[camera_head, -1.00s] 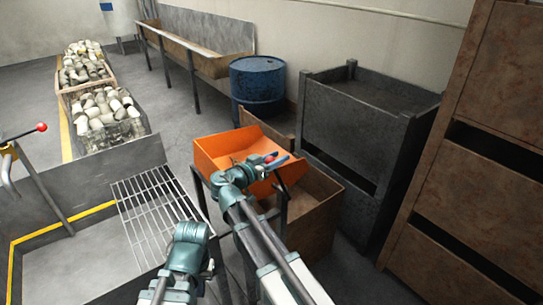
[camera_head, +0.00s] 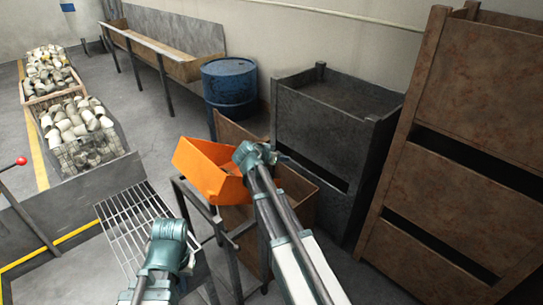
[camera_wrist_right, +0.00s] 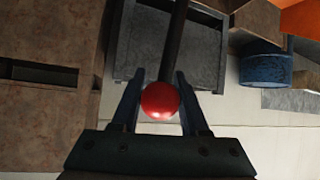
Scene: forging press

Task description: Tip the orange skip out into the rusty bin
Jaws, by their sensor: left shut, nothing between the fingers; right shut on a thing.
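The orange skip (camera_head: 205,172) is in the middle of the head view, tilted on a dark stand, its right end partly hidden by my right arm. A bit of it shows at the top right of the right wrist view (camera_wrist_right: 302,18). The rusty bin (camera_head: 298,203) stands below and to the right of the skip, partly covered by my arm. My right gripper (camera_wrist_right: 159,100) is shut on a red ball knob (camera_wrist_right: 160,101) at the end of a dark lever. My left gripper (camera_head: 165,240) is low in front of the stand, shut and empty, its fingers barely visible.
A blue drum (camera_head: 229,88) stands behind the skip. A dark metal crate (camera_head: 315,135) and tall rusty crates (camera_head: 450,170) block the right side. A wire grate (camera_head: 130,222) lies left of the stand. Bins of pale pieces (camera_head: 78,133) stand further left.

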